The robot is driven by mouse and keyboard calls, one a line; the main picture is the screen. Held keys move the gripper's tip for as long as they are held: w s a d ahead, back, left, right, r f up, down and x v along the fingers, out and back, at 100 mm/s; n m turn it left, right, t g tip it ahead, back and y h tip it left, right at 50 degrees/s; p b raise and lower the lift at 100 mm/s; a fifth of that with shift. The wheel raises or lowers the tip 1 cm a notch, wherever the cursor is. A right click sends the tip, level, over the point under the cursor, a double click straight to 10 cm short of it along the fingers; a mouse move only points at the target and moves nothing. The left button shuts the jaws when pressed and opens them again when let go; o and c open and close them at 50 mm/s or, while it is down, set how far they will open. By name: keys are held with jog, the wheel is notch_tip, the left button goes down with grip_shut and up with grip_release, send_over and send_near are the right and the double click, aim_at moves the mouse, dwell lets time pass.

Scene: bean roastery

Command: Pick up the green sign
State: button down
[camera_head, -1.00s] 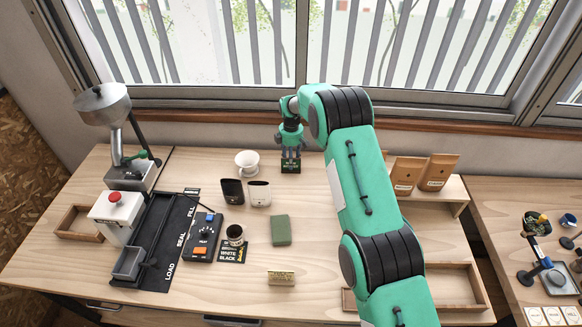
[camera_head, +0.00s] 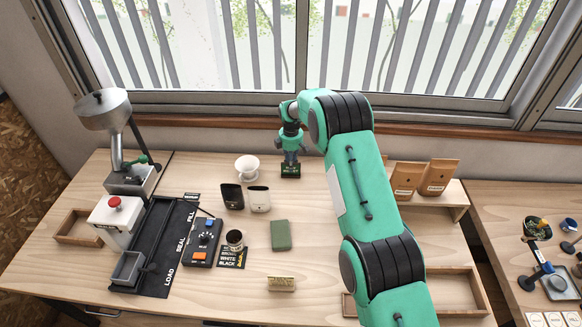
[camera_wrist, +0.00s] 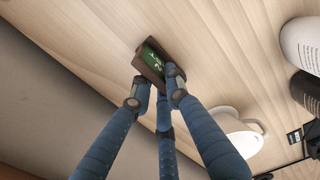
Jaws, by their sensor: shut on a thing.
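The green sign (camera_head: 290,171) is a small dark green block with pale lettering at the back of the wooden bench, near the window. My gripper (camera_head: 291,157) is directly above it, pointing down, with its fingers shut on the sign. In the wrist view, the green sign (camera_wrist: 152,60) has a brown edge and sits at the tips of my gripper's blue fingers (camera_wrist: 156,84). The fingers hide part of it. The sign appears to be at bench level; I cannot tell whether it is clear of the surface.
A flat green block (camera_head: 281,235) lies in front. Brown bags (camera_head: 437,177) stand on a shelf at right. The window sill (camera_head: 230,117) is behind.

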jog(key=shift+r, duration=0.45)
notch_tip(320, 180, up, 3)
jog(key=shift+f, duration=0.15)
jog(key=s+d, duration=0.2)
jog(key=s, duration=0.5)
jog(key=s+d+r, duration=0.1)
jog(key=s+d, duration=0.1)
jog(key=s, duration=0.6)
jog(key=shift+s+d+r, duration=0.15)
jog(key=shift+s+d, duration=0.05)
jog(key=shift+d, duration=0.05)
